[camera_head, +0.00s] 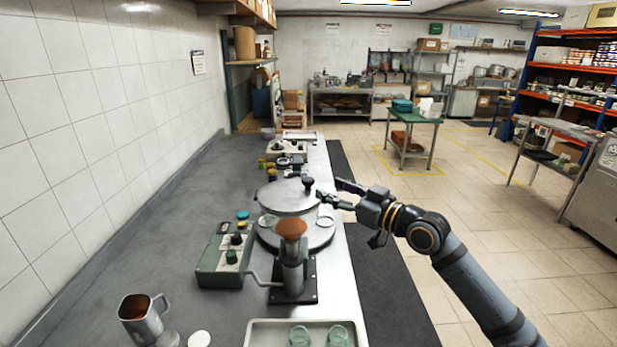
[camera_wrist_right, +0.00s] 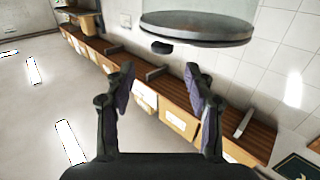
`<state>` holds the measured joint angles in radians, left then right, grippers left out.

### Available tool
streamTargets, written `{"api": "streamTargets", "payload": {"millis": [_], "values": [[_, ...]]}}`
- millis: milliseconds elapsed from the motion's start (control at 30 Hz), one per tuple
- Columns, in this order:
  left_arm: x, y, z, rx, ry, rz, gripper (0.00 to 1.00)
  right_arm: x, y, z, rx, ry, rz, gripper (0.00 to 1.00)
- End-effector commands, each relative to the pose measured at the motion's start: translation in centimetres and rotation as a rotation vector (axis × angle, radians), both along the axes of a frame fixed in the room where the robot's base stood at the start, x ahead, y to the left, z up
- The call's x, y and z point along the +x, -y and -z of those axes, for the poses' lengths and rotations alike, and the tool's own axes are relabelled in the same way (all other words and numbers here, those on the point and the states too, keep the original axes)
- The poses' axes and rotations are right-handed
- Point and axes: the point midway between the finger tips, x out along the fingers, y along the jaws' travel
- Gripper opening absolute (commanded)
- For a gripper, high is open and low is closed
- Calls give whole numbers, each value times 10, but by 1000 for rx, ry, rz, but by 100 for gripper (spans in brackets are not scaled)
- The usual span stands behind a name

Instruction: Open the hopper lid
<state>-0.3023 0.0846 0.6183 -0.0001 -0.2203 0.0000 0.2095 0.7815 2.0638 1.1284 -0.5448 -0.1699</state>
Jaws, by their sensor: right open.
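A round grey metal disc (camera_head: 285,198) with a black knob (camera_head: 308,183) near its right edge lies level above a wider round plate (camera_head: 318,238) on the counter. I take the disc for the hopper lid. In the right wrist view the disc (camera_wrist_right: 198,28) shows edge-on at the top, with the dark knob (camera_wrist_right: 162,48) beside it. My right gripper (camera_head: 338,194) is just right of the disc and knob. In the wrist view its fingers (camera_wrist_right: 160,78) are spread and empty, with the knob beyond the gap between the tips. My left gripper is not in view.
In front stands a crank-handled device (camera_head: 292,277) with a brown top. A green control box (camera_head: 224,262) is to its left. A metal jug (camera_head: 141,318) and a tray (camera_head: 262,334) with glass jars are nearer. A tiled wall bounds the left; the floor at right is open.

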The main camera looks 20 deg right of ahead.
Motion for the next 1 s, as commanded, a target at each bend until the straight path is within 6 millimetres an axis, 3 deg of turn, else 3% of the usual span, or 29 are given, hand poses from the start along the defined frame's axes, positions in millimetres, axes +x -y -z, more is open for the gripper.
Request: {"api": "streamTargets", "payload": {"millis": [500,867,1000], "values": [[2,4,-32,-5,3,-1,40,66,-38,-3,4,-2,-5,54],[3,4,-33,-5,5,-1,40,73,-43,0,0,-1,-5,54],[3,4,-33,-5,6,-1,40,73,-43,0,0,-1,-5,39]]}}
